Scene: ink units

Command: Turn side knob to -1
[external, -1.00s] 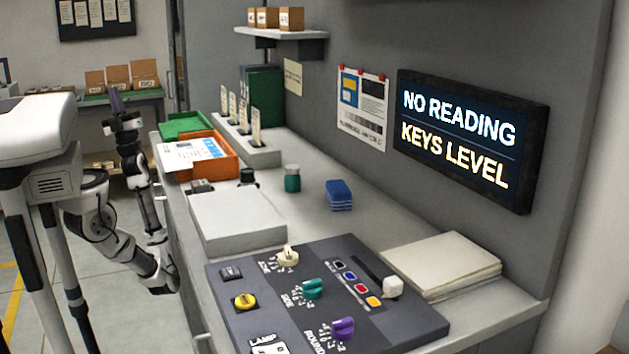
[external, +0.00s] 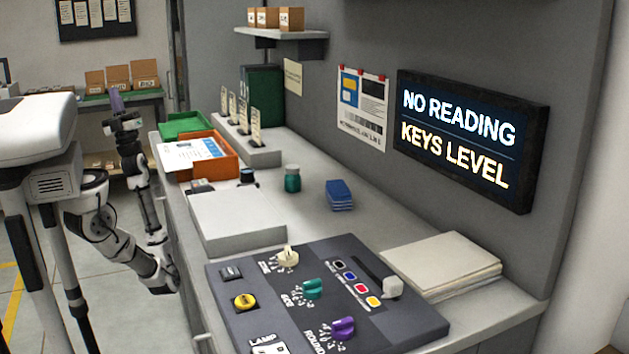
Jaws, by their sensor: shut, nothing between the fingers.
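The control panel (external: 255,322) is a dark slab lying on the bench in the foreground. Its teal knob (external: 312,289) sits in the middle of a row of three, beside a white label that seems to read SIDE and a ring of small white marks. Its exact setting is too small to read. My gripper (external: 117,101) is at the upper left, raised and pointing up, beyond the bench's left edge and well apart from the panel. It is shut and empty.
A cream knob (external: 287,256) and a purple knob (external: 343,328) flank the teal one. A yellow button (external: 245,301), several coloured keys and a white lever (external: 392,286) share the panel. A grey box (external: 236,220) and paper stack (external: 440,262) lie nearby. The wall display (external: 465,140) reads NO READING, KEYS LEVEL.

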